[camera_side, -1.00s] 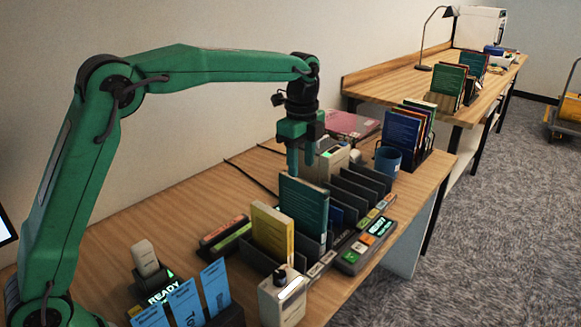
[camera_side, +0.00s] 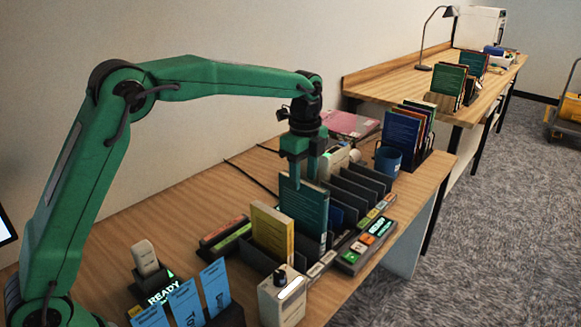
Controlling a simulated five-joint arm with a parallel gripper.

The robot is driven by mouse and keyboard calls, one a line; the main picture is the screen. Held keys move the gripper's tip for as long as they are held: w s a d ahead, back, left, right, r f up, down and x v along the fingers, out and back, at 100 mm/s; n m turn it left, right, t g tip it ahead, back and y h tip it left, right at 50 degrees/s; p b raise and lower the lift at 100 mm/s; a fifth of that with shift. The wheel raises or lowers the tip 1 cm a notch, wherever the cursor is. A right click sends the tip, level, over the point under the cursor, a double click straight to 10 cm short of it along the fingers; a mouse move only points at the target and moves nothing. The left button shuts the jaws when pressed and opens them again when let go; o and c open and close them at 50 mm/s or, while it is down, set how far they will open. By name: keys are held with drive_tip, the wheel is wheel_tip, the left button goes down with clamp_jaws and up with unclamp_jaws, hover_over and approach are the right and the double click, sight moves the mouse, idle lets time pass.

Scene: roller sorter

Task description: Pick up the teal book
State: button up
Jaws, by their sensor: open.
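The teal book (camera_side: 303,208) stands upright in a slot of the dark sorter rack (camera_side: 258,258), to the right of a yellow book (camera_side: 272,232). My gripper (camera_side: 304,178) points down at the top edge of the teal book. Its fingers are open, and one finger shows in front of the upper part of the book's near face. The other finger is partly hidden, so I cannot tell whether either touches the book.
Dark dividers (camera_side: 358,188) and a dark blue book stand right of the teal book. A button panel (camera_side: 368,245) lies in front. A blue mug (camera_side: 388,161) and a row of books (camera_side: 403,132) stand behind. Blue cards (camera_side: 214,287) stand at the front left.

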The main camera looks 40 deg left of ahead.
sight(303, 181)
drive_tip(key=shift+f, duration=2.4)
drive_tip(key=shift+c, duration=0.2)
drive_tip(key=shift+r, duration=0.1)
clamp_jaws()
